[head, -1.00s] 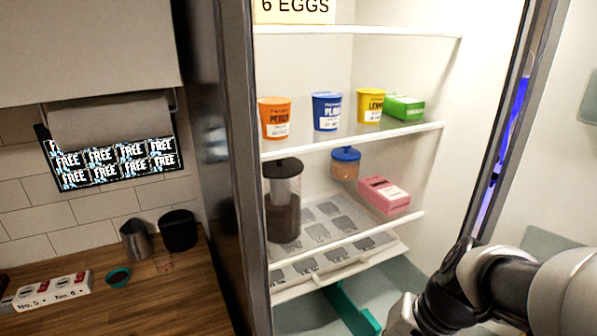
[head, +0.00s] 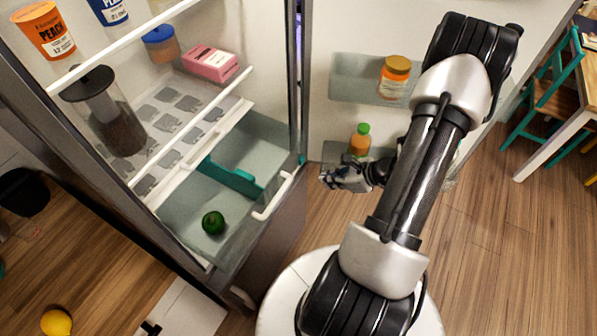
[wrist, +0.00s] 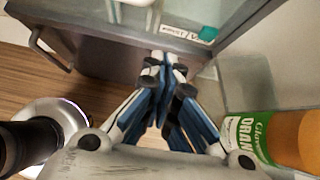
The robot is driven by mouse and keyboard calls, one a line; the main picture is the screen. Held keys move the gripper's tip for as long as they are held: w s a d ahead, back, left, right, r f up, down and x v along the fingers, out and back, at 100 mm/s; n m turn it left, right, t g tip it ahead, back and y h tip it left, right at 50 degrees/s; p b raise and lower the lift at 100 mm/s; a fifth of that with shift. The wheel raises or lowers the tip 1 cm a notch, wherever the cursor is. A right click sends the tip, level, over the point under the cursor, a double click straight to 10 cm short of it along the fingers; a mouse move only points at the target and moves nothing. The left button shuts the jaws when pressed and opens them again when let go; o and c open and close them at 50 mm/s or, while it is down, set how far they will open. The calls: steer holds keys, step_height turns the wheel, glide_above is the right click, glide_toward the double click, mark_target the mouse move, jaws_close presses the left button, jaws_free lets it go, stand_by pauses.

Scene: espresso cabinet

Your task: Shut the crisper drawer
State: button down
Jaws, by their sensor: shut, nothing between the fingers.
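The crisper drawer (head: 255,148) is at the bottom of the open fridge in the head view and stands pulled out. It is a clear bin with a white handle (head: 273,197) on its front, a teal divider (head: 232,177) and a green lime (head: 213,222) inside. My gripper (head: 325,178) is to the right of the drawer front, apart from the handle, close to the open fridge door. In the wrist view its fingers (wrist: 168,62) are together and empty. A pale edge with labels and a teal patch shows beyond them; I cannot tell if it is the drawer.
The open door's shelves hold an orange-lidded jar (head: 395,77) and a green-capped juice bottle (head: 359,140), near my gripper. The glass shelf above the drawer holds a pink box (head: 211,63) and a dark canister (head: 113,120). A table and teal chair (head: 548,90) stand far right.

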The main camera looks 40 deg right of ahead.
steer(key=w+r+b+x, duration=0.1)
steer(key=b+x, duration=0.2)
steer(key=x, duration=1)
steer(key=shift+w+a+r, duration=0.15)
steer(key=shift+w+r, duration=0.15)
steer(key=shift+r, duration=0.1)
steer(key=w+a+b, duration=0.1)
steer(key=w+a, duration=0.1)
steer(key=w, duration=0.5)
steer(key=w+a+b, duration=0.2)
steer(key=w+a, duration=0.1)
steer(key=w, duration=0.5)
steer(key=w+a+b, duration=0.1)
steer(key=w+a, duration=0.2)
steer(key=w, duration=0.5)
steer(key=shift+a+b, duration=0.25)
steer(key=shift+b, duration=0.1)
steer(key=shift+w, duration=0.15)
steer(key=shift+r, duration=0.1)
